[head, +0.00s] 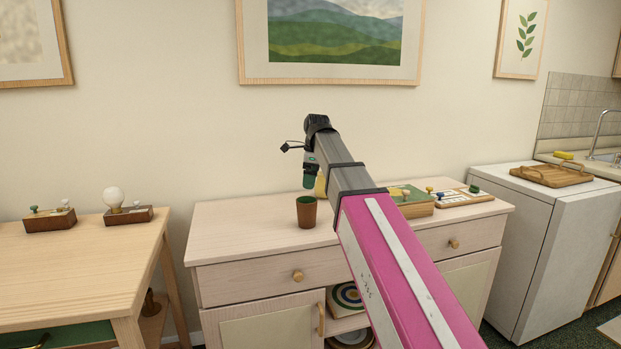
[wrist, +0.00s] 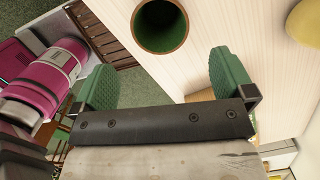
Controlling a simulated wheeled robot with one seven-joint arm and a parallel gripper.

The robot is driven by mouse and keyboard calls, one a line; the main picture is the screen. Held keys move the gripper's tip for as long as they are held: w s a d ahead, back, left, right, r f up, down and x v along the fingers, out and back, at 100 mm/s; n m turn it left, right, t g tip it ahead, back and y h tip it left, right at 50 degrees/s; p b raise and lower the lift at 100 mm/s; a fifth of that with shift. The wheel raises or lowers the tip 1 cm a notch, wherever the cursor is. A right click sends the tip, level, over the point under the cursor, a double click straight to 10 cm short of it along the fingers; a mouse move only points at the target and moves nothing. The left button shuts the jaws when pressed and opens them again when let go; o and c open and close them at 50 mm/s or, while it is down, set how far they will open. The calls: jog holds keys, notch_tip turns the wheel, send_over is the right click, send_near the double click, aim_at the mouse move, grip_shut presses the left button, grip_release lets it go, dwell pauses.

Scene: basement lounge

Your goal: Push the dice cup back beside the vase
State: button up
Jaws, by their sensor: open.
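The dice cup (head: 306,212) is brown with a green inside and stands upright on the pale wooden cabinet top. In the wrist view the cup (wrist: 160,24) shows its round mouth, empty, just beyond the gap between my fingers. My gripper (head: 309,181) is above and slightly behind the cup in the head view. Its green fingers (wrist: 166,70) are spread apart with nothing between them. A yellow thing, probably the vase (head: 320,186), is mostly hidden behind my arm; it also shows at the top right of the wrist view (wrist: 304,24).
The cabinet top (head: 245,220) is clear left of the cup. To the right, beyond my arm, stand a wooden box with a green top (head: 414,203) and a board with small pieces (head: 464,197). A separate table (head: 80,255) at left holds two small wooden pieces.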

aim_at(307, 206)
jog(key=shift+f, duration=0.1)
jog(key=f, duration=0.3)
jog(key=a+f, duration=0.1)
jog(key=f, duration=0.6)
jog(key=shift+a+f, duration=0.15)
jog(key=shift+f, duration=0.15)
jog(key=shift+w, duration=0.1)
jog(key=c, duration=0.9)
